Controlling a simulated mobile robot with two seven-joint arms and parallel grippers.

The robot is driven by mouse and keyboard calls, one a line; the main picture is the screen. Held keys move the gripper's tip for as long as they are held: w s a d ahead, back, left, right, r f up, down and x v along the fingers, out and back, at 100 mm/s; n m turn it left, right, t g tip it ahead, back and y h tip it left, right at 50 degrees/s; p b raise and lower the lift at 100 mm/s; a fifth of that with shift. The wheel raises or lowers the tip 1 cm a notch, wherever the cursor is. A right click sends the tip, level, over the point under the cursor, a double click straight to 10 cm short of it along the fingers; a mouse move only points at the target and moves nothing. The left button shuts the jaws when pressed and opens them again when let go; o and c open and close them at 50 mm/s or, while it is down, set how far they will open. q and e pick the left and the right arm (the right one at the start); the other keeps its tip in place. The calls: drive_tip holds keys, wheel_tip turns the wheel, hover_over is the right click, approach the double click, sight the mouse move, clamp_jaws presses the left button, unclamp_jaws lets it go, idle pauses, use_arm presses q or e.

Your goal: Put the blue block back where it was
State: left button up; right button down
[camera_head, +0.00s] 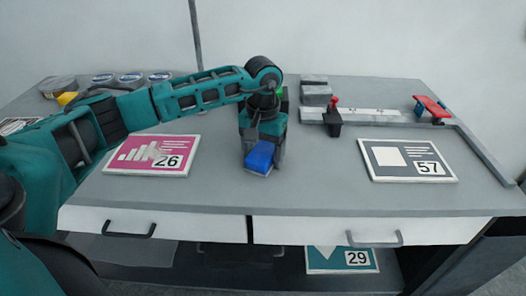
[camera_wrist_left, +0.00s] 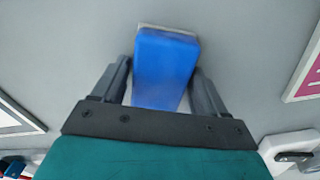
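The blue block (camera_head: 260,157) is near the middle of the table, toward its front. It has a pale strip along one end in the left wrist view, where its blue face (camera_wrist_left: 163,70) shows between the two fingers. My left gripper (camera_head: 262,150) points down over the table, with a finger against each side of the block. The fingers also show in the left wrist view (camera_wrist_left: 162,82). I cannot tell whether the block touches the table. My right gripper is not in view.
A magenta card marked 26 (camera_head: 152,155) lies left of the block, and a grey card marked 57 (camera_head: 407,160) lies right. A trimmer with a red handle (camera_head: 334,118), a red tool (camera_head: 430,107) and grey blocks (camera_head: 316,94) are behind. The grey table (camera_head: 320,190) is clear in front.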

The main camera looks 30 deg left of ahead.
sight(263, 151)
use_arm(q)
drive_tip(key=shift+o, duration=1.4)
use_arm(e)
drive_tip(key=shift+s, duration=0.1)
use_arm(q)
drive_tip(key=shift+r, duration=0.1)
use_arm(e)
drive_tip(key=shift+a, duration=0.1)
use_arm(q)
drive_tip(key=shift+r, duration=0.3)
wheel_tip(263, 151, up, 12)
drive_tip(key=p, duration=0.1)
drive_tip(key=shift+f, duration=0.2)
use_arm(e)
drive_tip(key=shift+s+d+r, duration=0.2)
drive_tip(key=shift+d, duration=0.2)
